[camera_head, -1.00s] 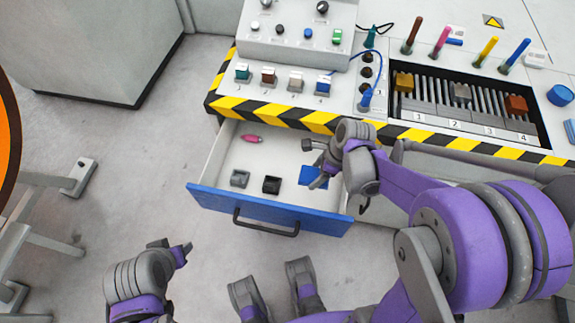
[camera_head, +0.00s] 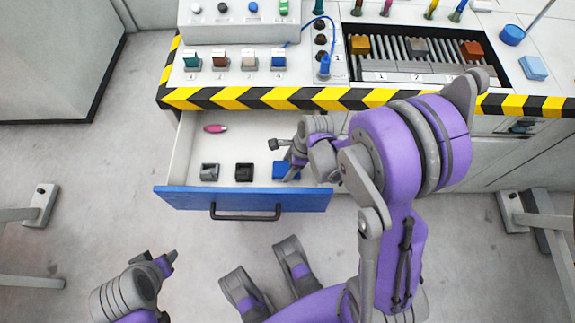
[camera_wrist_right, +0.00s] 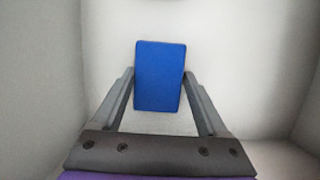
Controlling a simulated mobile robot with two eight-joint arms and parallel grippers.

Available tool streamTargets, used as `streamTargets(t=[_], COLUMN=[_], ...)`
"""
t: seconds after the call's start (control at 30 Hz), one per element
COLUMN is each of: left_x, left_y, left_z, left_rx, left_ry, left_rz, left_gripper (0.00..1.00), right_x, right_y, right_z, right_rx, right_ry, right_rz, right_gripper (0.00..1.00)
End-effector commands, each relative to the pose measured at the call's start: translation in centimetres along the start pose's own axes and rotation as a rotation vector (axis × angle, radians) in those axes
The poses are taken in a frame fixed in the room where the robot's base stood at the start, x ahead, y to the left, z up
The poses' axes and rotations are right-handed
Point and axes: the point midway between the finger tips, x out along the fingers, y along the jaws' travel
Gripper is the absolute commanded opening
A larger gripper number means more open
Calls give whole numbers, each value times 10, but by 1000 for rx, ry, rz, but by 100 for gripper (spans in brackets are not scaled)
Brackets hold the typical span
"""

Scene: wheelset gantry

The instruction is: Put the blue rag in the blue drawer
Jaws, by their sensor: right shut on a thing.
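The blue drawer (camera_head: 180,200) is pulled out below the bench, with a dark handle on its front. The blue rag (camera_head: 283,168) is a flat blue rectangle inside the drawer's right part. My right gripper (camera_head: 284,160) reaches down into the drawer and is shut on the rag. In the right wrist view, the rag (camera_wrist_right: 159,76) sits between the two fingers (camera_wrist_right: 160,84) above a pale floor. I cannot tell whether the rag touches that floor. My left gripper (camera_head: 170,260) is low at the left, outside the drawer; its finger gap is unclear.
The drawer also holds a pink object (camera_head: 215,128), a grey block (camera_head: 209,172) and a black block (camera_head: 244,172). The striped bench edge (camera_head: 230,98) runs above it. A light blue block (camera_head: 532,67) and a blue cylinder (camera_head: 512,34) stand on the bench at right.

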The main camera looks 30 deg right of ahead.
Motion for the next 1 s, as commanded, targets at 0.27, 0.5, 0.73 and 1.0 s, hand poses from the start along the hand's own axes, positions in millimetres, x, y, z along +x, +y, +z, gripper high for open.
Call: streamTargets(t=[0.27,0.5,0.73,1.0], left_x=[2,-1,-15,-34], left_y=[0,0,0,0], left_z=[1,0,-5,-13], left_rx=[0,0,0,0], left_ry=[-1,0,6,13], left_rz=[0,0,0,0], left_gripper=[50,50,50,50], right_x=[2,-1,-38,-95], right_y=[0,0,0,0], right_z=[-1,0,1,0], right_rx=[0,0,2,2], right_ry=[0,0,0,0], right_rz=[0,0,-1,-2], right_gripper=[100,100,100,100])
